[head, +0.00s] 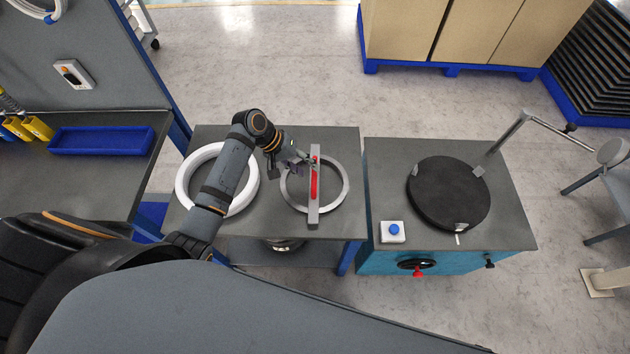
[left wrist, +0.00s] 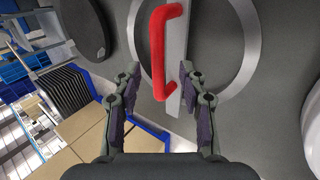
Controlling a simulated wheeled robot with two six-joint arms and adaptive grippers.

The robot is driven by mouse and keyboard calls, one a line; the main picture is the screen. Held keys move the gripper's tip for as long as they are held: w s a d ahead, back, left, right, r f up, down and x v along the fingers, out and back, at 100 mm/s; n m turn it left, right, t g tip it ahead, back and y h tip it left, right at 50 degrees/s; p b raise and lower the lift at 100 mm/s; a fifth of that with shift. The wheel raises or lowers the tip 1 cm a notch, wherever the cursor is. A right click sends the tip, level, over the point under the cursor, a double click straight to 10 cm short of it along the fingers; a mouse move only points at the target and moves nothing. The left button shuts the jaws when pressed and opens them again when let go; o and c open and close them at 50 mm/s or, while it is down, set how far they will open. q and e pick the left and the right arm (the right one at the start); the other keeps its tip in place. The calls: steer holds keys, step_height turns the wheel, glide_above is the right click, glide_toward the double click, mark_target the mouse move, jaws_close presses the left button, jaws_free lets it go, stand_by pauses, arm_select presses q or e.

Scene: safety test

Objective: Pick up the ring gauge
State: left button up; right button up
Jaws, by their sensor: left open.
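The ring gauge (head: 314,186) is a grey metal ring with a flat crossbar and a red handle, lying on the dark grey table (head: 345,140). It also shows in the left wrist view (left wrist: 158,58), with the red handle running along the crossbar. My left gripper (head: 307,161) is open near the far end of the handle. In the left wrist view its two fingers (left wrist: 162,76) stand on either side of the handle and crossbar, with gaps on both sides. I cannot tell the exact height of the fingertips above the bar. My right gripper is out of view.
A thick white ring (head: 183,185) lies on the same table, under my left arm. To the right, a teal-sided bench (head: 385,165) carries a black disc (head: 448,193), a blue button box (head: 393,231) and a jointed rod (head: 508,132). A blue tray (head: 102,141) sits far left.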

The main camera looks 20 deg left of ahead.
mark_target(313, 172)
arm_select(q)
steer(key=shift+d+f, duration=0.35)
steer(key=x, duration=0.4)
steer(key=shift+w+r+p, duration=0.1)
steer(key=shift+w+p, duration=0.1)
steer(key=shift+p, duration=0.15)
steer(key=c, duration=0.5)
jaws_close()
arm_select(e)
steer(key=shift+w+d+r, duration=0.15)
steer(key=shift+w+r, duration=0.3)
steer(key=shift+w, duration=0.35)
